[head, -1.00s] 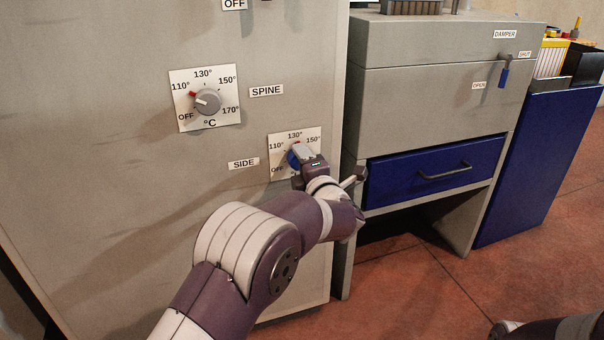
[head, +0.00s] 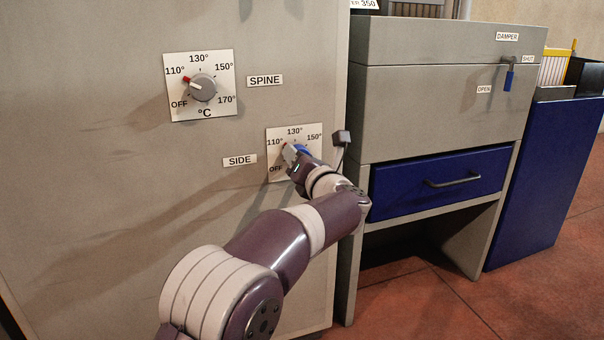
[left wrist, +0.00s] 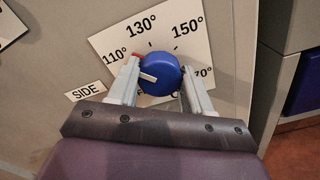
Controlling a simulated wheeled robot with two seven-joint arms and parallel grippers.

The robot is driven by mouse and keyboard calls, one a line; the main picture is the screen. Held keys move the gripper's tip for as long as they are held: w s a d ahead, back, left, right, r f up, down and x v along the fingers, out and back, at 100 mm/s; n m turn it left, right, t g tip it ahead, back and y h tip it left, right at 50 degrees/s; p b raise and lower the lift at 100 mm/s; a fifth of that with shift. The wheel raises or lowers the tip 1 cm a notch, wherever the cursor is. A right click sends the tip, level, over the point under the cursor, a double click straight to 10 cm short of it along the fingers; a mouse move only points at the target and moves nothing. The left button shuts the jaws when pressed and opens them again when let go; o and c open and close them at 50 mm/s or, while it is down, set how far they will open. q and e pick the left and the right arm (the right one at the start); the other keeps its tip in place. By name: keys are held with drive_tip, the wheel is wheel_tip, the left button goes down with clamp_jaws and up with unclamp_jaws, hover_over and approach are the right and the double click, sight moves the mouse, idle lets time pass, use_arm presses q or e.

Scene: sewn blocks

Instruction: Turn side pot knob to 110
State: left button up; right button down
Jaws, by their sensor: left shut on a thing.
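The side pot knob is a round blue knob (left wrist: 160,74) on a white dial plate (left wrist: 186,28), beside the SIDE label (left wrist: 85,92). A red mark (left wrist: 136,57) sits by the 110° print. My left gripper (left wrist: 158,88) is shut on the knob, one finger on each side. In the head view the gripper (head: 298,155) covers most of the knob (head: 302,149). My right gripper is out of view.
The grey SPINE knob (head: 202,87) is on its own dial at upper left of the same grey cabinet. To the right stands a grey unit with a blue drawer (head: 436,183) and a small DAMPER lever (head: 509,77). Red floor shows at lower right.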

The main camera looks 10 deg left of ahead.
use_arm(q)
drive_tip(key=shift+f+n+b, duration=0.15)
drive_tip(key=shift+n+b, duration=1.25)
drive_tip(key=shift+n, duration=0.2)
drive_tip(key=o, duration=1)
drive_tip(key=shift+o, duration=0.2)
drive_tip(key=p+v, duration=0.4)
drive_tip(key=v, duration=0.8)
drive_tip(key=shift+s+d+p, duration=0.2)
drive_tip(key=shift+s+p, duration=0.05)
drive_tip(key=shift+p, duration=0.1)
